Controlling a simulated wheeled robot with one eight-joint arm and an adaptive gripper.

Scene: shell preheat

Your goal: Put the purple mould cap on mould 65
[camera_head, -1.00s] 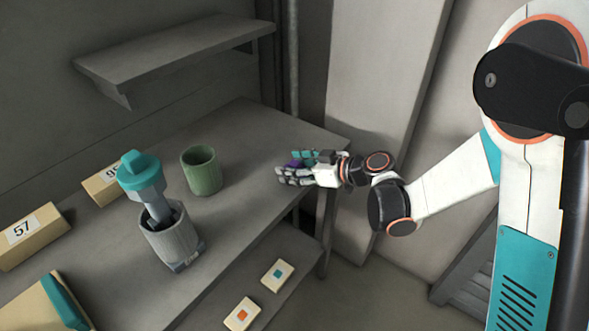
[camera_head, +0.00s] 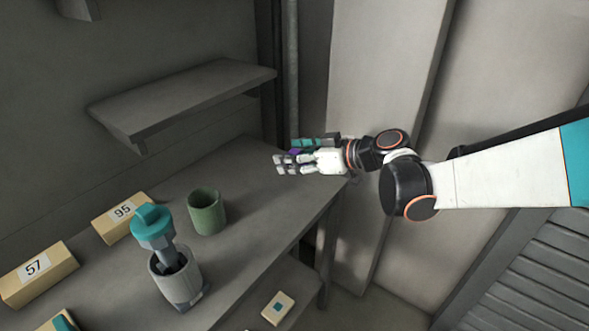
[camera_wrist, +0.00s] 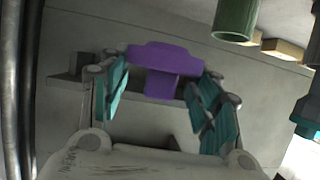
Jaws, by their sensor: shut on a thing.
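My gripper (camera_head: 297,161) is shut on the purple mould cap (camera_wrist: 165,60), which sits between the teal finger pads in the wrist view. In the head view only a small purple patch of the cap (camera_head: 294,152) shows between the fingers. The gripper is at the right end of the bench, above its surface. Two tan blocks stand on the bench at the left, one labelled 57 (camera_head: 38,272) and one labelled 95 (camera_head: 122,217). I see no block labelled 65.
A green cup (camera_head: 206,212) and a grey holder (camera_head: 177,281) with a teal-topped tool (camera_head: 153,227) stand on the bench. A wall shelf (camera_head: 185,100) hangs above. A card with a teal square (camera_head: 278,307) lies on the lower shelf. The bench between cup and gripper is clear.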

